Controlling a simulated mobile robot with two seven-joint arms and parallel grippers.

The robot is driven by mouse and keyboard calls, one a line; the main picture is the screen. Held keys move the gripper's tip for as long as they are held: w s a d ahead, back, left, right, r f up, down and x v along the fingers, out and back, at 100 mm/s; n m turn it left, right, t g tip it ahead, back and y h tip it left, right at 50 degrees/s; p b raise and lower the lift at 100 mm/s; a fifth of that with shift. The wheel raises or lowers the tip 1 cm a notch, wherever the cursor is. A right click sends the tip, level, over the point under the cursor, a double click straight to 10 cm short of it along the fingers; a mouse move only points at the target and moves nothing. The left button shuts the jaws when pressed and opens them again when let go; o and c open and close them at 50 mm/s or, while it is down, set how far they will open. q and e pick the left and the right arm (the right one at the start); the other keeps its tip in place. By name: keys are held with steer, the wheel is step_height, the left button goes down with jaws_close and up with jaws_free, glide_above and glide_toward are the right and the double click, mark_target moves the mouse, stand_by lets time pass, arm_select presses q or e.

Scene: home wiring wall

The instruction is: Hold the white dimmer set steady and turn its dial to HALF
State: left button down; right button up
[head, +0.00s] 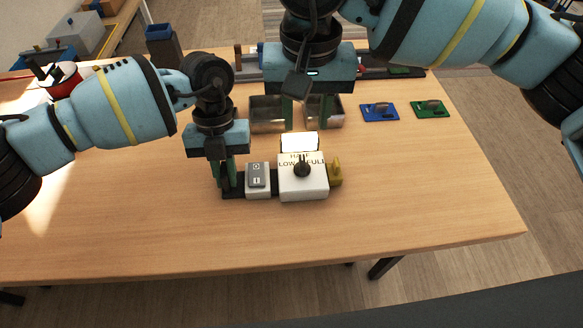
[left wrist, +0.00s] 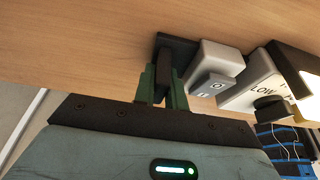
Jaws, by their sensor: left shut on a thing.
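The white dimmer set (head: 315,186) stands on the table with LOW, HALF and FULL printed on it. Its black dial (head: 301,170) also shows in the left wrist view (left wrist: 269,106); its exact setting is too small to tell. A white block with a grey switch (head: 257,176) sits beside it on the same black base (head: 233,193). My left gripper (head: 227,183) is shut on an upright black tab (left wrist: 163,75) at the base's left end. My right gripper (head: 306,118) looks open and empty, above and behind the dimmer, apart from the dial.
A mustard-yellow piece (head: 335,171) adjoins the dimmer's right side. Two metal bins (head: 268,126) stand behind. A blue plate (head: 380,112) and a green plate (head: 430,109) lie at the back right. The table's front and right are clear.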

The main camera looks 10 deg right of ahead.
arm_select(q)
steer(key=c, duration=1.4)
jaws_free()
steer(key=shift+o, duration=0.2)
steer(key=v, duration=1.2)
steer(key=shift+s+d, duration=0.1)
